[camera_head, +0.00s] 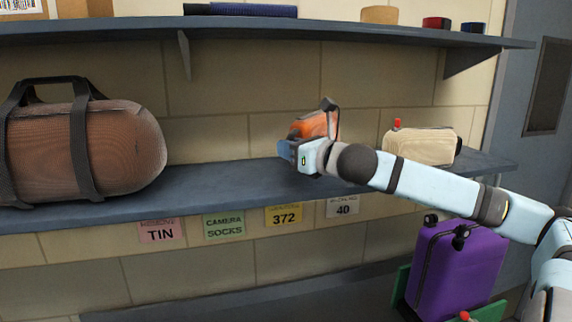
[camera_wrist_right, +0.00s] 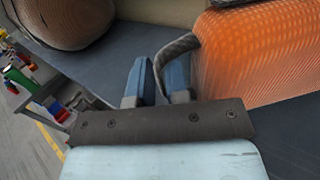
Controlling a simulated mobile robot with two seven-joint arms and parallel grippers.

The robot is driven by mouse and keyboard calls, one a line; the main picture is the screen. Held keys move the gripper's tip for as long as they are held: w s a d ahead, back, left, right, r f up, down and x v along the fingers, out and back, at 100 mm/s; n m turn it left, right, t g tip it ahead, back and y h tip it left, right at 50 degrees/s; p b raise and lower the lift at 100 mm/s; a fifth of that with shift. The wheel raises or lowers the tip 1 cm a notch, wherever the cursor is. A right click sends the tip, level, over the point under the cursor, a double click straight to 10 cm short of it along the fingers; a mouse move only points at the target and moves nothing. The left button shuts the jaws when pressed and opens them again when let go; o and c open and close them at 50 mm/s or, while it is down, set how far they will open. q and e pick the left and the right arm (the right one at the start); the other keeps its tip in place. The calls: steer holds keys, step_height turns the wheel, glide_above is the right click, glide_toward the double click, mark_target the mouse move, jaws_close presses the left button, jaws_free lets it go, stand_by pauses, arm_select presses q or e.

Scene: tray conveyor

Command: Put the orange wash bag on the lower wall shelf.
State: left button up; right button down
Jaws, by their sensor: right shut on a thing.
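The orange wash bag (camera_head: 311,126) shows in the head view at the lower wall shelf (camera_head: 232,180), partly hidden behind my right gripper (camera_head: 287,150). In the right wrist view the orange wash bag (camera_wrist_right: 262,55) is large at the right, with a dark strap handle. My right gripper (camera_wrist_right: 158,80) is shut on that handle, its blue fingers on either side of it. The bag appears upright over the shelf; I cannot tell whether its base touches the shelf. My left gripper is not in view.
A brown duffel bag (camera_head: 130,150) fills the shelf's left end. A beige wash bag (camera_head: 418,146) stands at its right. The upper shelf (camera_head: 330,30) is overhead. A purple suitcase (camera_head: 455,268) stands below right.

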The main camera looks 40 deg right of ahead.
steer(key=shift+f, duration=1.85)
steer(key=shift+a+f, duration=0.1)
steer(key=c, duration=1.1)
jaws_free()
steer(key=shift+s, duration=1.2)
steer(key=s+d, duration=0.1)
steer(key=s, duration=0.8)
steer(key=shift+s, duration=0.35)
